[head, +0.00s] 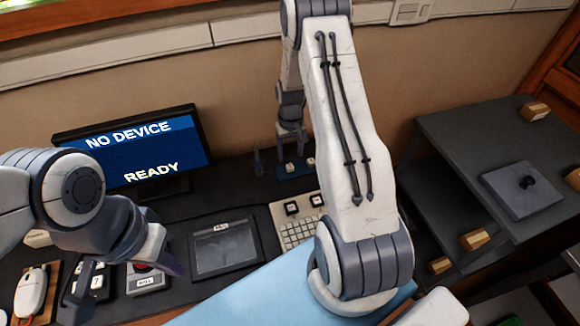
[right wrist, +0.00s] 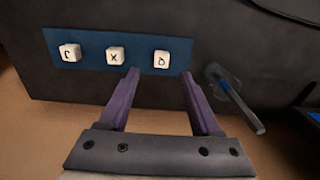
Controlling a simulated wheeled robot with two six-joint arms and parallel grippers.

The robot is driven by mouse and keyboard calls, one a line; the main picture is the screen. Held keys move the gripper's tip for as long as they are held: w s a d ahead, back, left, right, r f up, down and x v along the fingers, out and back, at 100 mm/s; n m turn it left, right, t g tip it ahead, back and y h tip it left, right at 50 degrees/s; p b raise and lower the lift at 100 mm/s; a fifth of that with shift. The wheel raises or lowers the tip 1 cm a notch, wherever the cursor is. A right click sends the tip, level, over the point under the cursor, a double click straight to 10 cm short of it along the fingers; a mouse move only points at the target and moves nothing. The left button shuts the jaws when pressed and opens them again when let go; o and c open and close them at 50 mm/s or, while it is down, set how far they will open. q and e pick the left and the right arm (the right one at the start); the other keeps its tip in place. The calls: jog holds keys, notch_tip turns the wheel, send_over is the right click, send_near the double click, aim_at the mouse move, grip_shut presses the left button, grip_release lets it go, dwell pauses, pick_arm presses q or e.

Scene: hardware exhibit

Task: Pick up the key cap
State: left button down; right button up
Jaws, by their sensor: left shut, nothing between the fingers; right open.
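Three white key caps with dark letters sit in a row on a blue strip (right wrist: 88,62). In the right wrist view they are a left cap (right wrist: 69,52), a middle cap (right wrist: 115,56) and a right cap (right wrist: 161,58). My right gripper (right wrist: 160,74) is open, with purple fingers pointing at the strip. The right cap lies in line with the gap, just beyond the fingertips. In the head view the right gripper (head: 291,140) is at the back of the desk by the blue strip (head: 296,173), partly hiding the caps. My left gripper (head: 171,263) is shut and empty at front left.
A monitor (head: 140,155) reads "NO DEVICE READY". A keyboard (head: 297,234), a framed panel (head: 223,250), a small labelled box (head: 147,280) and a white mouse (head: 30,294) occupy the desk. Dark shelves (head: 460,135) stand right.

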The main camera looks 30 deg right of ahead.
aim_at(290, 166)
notch_tip(290, 166, down, 5)
jog(key=shift+s+a+f+p, duration=0.1)
jog(key=shift+a+f+p, duration=0.05)
jog(key=shift+p, duration=0.95)
jog(key=shift+f, duration=0.2)
grip_shut()
